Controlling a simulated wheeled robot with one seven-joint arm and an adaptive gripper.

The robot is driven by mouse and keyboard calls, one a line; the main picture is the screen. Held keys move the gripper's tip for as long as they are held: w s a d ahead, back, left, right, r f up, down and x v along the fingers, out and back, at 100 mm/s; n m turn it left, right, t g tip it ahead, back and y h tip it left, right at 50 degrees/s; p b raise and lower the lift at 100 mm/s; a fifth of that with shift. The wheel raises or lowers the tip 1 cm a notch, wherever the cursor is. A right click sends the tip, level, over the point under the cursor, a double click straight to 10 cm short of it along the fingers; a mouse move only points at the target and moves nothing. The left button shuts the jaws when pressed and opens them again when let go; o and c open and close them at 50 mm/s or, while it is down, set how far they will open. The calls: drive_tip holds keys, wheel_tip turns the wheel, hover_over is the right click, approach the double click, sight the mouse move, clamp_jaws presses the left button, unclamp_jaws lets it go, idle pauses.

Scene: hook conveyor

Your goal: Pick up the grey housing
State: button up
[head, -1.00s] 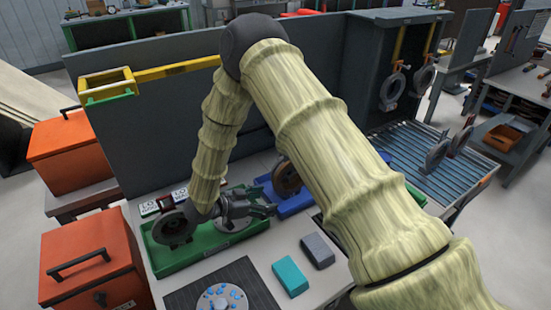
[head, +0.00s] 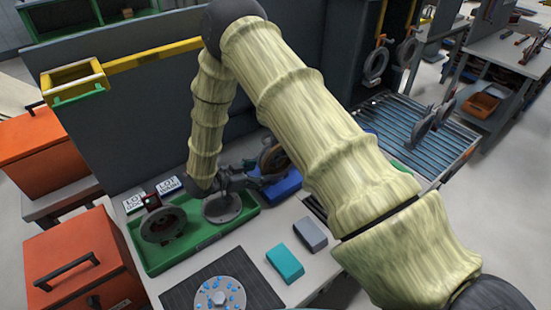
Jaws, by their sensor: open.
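A green tray (head: 180,262) on the bench holds two round grey parts. One is a dark grey ring-shaped housing (head: 163,225) in the left half. The other is a flatter, lighter grey round housing (head: 222,209) in the right half. My gripper (head: 262,180) is open and empty, with its fingers pointing right. In the picture it lies just above and right of the lighter part, near the blue tray (head: 284,190). The wrist covers part of the tray's far side, and I cannot tell the gripper's height.
A brown round part (head: 272,158) stands at the blue tray. Teal (head: 285,262) and grey (head: 310,234) blocks lie in front. A dark mat (head: 255,292) bears a disc with blue pegs (head: 217,293). Orange boxes (head: 80,262) stand left; hook-hung rings (head: 376,65) are right.

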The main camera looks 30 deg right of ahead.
drive_tip(key=shift+d+r+p, duration=0.1)
drive_tip(key=shift+d+p, duration=0.4)
drive_tip(key=shift+d, duration=0.1)
drive_tip(key=p+x, duration=0.1)
drive_tip(key=x, duration=0.2)
drive_tip(key=shift+d+r+p, duration=0.15)
drive_tip(key=shift+p, duration=0.25)
drive_tip(key=shift+w+d+f, duration=0.1)
drive_tip(key=shift+d+f, duration=0.15)
drive_tip(key=shift+d, duration=0.1)
drive_tip(key=shift+c, duration=0.4)
clamp_jaws()
